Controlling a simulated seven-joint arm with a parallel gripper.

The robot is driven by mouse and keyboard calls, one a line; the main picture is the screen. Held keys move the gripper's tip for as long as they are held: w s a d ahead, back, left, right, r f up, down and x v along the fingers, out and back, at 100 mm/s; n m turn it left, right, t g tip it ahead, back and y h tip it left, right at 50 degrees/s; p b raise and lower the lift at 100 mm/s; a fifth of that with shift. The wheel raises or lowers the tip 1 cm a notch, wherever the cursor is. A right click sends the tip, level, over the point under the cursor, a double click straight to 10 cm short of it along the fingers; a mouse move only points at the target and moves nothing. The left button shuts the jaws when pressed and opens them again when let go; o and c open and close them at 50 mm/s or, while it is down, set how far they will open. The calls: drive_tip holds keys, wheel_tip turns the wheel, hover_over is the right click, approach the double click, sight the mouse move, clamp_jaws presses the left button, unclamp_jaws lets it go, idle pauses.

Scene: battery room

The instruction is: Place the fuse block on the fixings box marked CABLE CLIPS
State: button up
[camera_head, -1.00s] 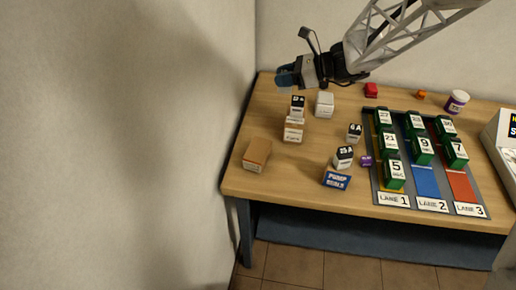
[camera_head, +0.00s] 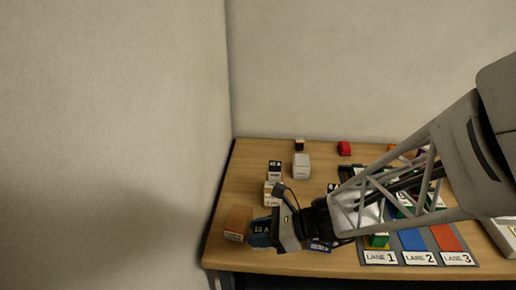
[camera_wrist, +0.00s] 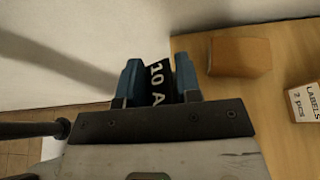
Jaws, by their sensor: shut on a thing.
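My gripper (camera_head: 262,232) is shut on a dark fuse block marked 10 A (camera_head: 261,229). In the wrist view the fuse block (camera_wrist: 158,83) sits between the two blue fingers (camera_wrist: 158,85). A brown box (camera_head: 237,219) is just left of the gripper in the head view. It also shows in the wrist view (camera_wrist: 239,56), right of the held block and apart from it in the picture. No CABLE CLIPS marking is readable on any box. Another box (camera_wrist: 307,101) reads LABELS 2 pcs; it is partly hidden by my wrist in the head view (camera_head: 268,192).
A black-topped block (camera_head: 275,169) and a white box (camera_head: 301,166) stand farther back. A red item (camera_head: 344,149) is near the back edge. The left table edge is close.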

drive_tip(key=shift+s+f, duration=0.15)
drive_tip(key=shift+s, duration=0.3)
drive_tip(key=shift+w, duration=0.15)
hover_over(237, 217)
drive_tip(key=shift+a+f, duration=0.15)
drive_tip(key=shift+f, duration=0.6)
idle(0.3)
drive_tip(key=shift+f, duration=1.75)
drive_tip(key=shift+f, duration=0.15)
drive_tip(key=o, duration=1)
drive_tip(key=shift+c, duration=0.2)
drive_tip(key=shift+r, duration=0.2)
